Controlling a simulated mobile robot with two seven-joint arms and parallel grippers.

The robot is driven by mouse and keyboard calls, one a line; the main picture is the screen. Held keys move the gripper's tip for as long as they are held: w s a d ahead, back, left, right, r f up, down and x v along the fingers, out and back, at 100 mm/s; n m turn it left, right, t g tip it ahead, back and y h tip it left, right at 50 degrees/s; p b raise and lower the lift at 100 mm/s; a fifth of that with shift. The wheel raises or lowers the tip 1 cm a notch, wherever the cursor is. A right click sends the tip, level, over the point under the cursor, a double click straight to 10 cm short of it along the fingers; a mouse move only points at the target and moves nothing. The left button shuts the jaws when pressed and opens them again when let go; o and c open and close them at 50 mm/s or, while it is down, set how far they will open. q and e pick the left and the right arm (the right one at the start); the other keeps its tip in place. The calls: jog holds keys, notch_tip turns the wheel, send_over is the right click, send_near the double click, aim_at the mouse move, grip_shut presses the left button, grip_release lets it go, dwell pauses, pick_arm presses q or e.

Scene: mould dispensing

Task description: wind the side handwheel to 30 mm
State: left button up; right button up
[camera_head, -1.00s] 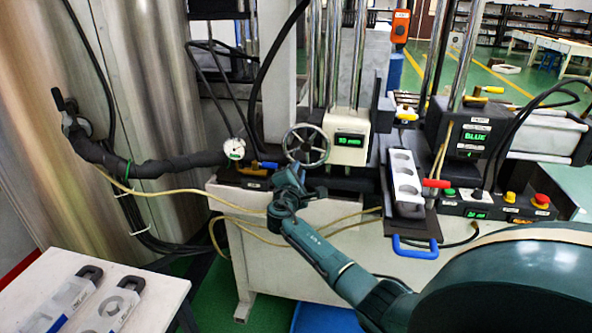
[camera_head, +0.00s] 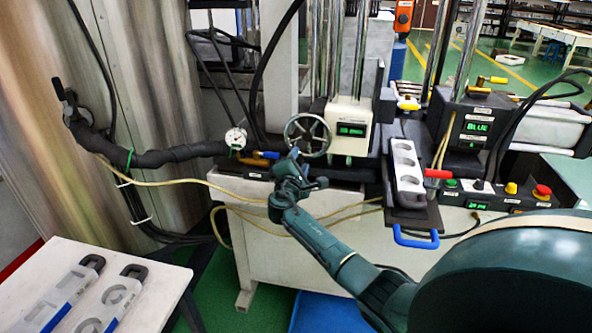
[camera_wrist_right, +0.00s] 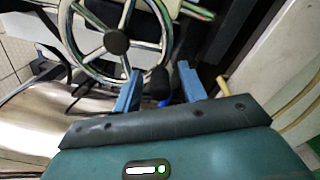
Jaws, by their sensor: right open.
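The side handwheel (camera_head: 307,135) is a spoked metal wheel on the front of the press. The small green display (camera_head: 352,131) to its right seems to read 10 mm, though the digits are blurred. My right gripper (camera_head: 294,160) is just below the wheel. In the right wrist view the wheel (camera_wrist_right: 117,42) fills the upper left. My right gripper's two blue fingers (camera_wrist_right: 159,84) are apart, and the wheel's dark handle knob (camera_wrist_right: 156,80) shows between them. I cannot tell whether either finger touches the knob. My left gripper is not in view.
A round gauge (camera_head: 236,138) and a yellow-handled valve are left of the wheel. A white mould (camera_head: 406,170) lies on a blue-handled tray (camera_head: 417,238) to the right. A control box (camera_head: 495,202) has several buttons. A white table (camera_head: 160,283) is at lower left.

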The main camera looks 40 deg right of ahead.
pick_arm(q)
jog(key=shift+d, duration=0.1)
pick_arm(e)
jog(key=v, duration=1.3)
pick_arm(q)
jog(key=shift+b, duration=0.4)
pick_arm(e)
jog(key=shift+d+f, duration=0.1)
